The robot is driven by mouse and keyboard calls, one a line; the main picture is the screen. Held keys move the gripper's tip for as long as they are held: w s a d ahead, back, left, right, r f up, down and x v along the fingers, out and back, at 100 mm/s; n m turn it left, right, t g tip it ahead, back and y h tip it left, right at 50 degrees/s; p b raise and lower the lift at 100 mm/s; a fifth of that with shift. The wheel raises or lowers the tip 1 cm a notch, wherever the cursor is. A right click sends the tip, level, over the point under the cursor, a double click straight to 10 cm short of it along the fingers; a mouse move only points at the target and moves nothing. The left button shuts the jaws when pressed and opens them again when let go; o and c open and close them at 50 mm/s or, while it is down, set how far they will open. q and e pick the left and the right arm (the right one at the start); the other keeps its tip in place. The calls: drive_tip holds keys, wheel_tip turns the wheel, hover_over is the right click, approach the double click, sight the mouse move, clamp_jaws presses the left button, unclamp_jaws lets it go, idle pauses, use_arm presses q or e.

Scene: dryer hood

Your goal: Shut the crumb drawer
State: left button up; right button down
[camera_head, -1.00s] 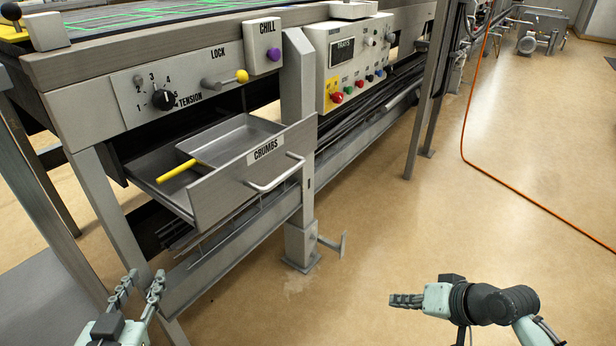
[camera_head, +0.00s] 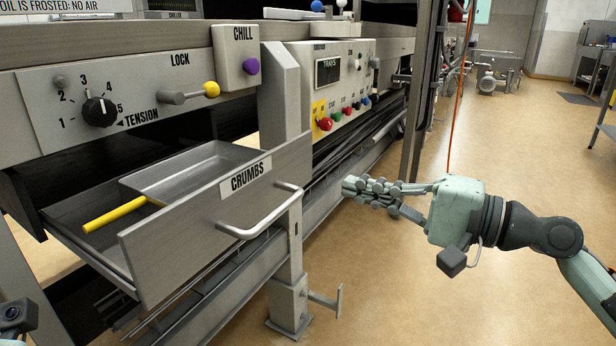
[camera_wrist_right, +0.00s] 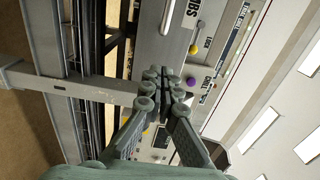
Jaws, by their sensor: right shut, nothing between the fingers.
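The crumb drawer (camera_head: 165,245), a grey metal drawer labelled CRUMBS, stands pulled out of the machine in the head view. Its bar handle (camera_head: 262,220) runs across the front panel. My right gripper (camera_head: 352,188) is shut and empty, to the right of the drawer front and apart from the handle. In the right wrist view, the shut fingertips (camera_wrist_right: 165,88) show, with part of the CRUMBS label (camera_wrist_right: 192,14) and the handle (camera_wrist_right: 167,16) at the top.
Above are the tension dial (camera_head: 99,112) and yellow-knobbed lock lever (camera_head: 210,90). A machine leg (camera_head: 288,310) stands below the handle. Open floor lies to the right.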

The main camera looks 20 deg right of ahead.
sight(292, 171)
drive_tip(key=x, duration=0.8)
drive_tip(key=shift+w+a, duration=0.15)
drive_tip(key=shift+w, duration=0.15)
drive_tip(key=shift+p, duration=0.3)
